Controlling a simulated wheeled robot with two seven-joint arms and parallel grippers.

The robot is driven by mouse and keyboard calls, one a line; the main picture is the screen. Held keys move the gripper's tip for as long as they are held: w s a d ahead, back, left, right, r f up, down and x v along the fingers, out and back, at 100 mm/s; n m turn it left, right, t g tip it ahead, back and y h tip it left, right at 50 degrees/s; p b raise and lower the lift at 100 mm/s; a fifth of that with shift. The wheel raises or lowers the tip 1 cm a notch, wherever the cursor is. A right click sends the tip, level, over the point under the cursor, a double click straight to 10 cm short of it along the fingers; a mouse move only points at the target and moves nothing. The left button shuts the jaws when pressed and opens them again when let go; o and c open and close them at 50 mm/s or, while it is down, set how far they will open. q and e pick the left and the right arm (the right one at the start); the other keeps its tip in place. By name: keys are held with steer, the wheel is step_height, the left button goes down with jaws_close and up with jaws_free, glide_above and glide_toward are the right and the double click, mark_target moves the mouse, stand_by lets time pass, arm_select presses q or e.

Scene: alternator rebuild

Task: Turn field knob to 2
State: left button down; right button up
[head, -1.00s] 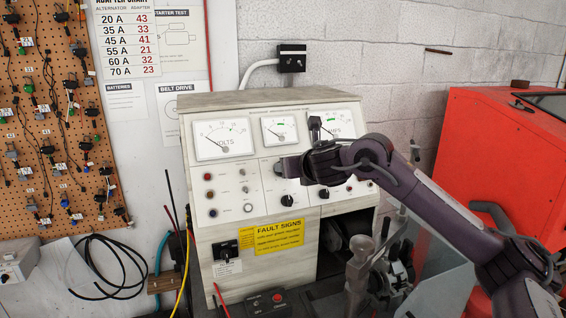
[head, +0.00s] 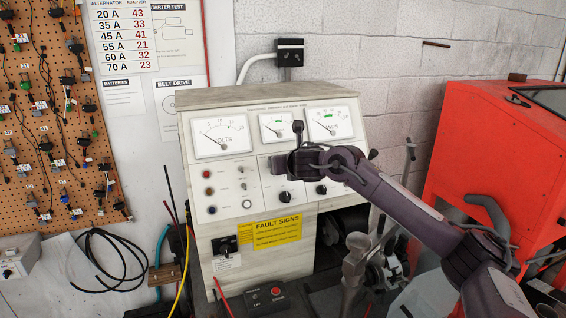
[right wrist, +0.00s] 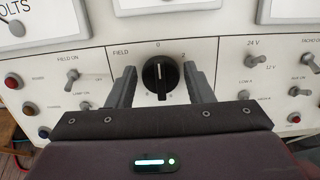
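The field knob (right wrist: 160,77) is a black rotary knob with a white pointer line, on the white panel under the word FIELD in the right wrist view. Its pointer stands about upright, toward the 0 mark above it; a 2 mark is at upper right. My right gripper (right wrist: 161,88) is open, with one grey finger on each side of the knob and visible gaps between. My left gripper is out of view.
The test bench (head: 223,176) has other black knobs (head: 285,197), toggle switches, and gauges above. Toggle switches (right wrist: 72,75) flank the knob on both sides. A red machine (head: 470,150) stands at right. A vise-like metal fixture (head: 358,255) is in front, below my arm.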

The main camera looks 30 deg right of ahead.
steer(key=c, duration=0.5)
steer(key=shift+c, duration=0.2)
steer(key=shift+m, duration=0.5)
steer(key=shift+d+m, duration=0.1)
steer(key=shift+m, duration=0.6)
steer(key=m+h, duration=0.1)
steer(key=m, duration=0.1)
steer(key=shift+m, duration=0.4)
steer(key=m, duration=0.3)
steer(key=shift+s+d+g+p, duration=0.1)
steer(key=shift+g+p, duration=0.2)
steer(key=shift+d+m+p, duration=0.1)
steer(key=shift+m+p, duration=0.25)
steer(key=shift+m, duration=1.15)
steer(key=shift+f, duration=0.1)
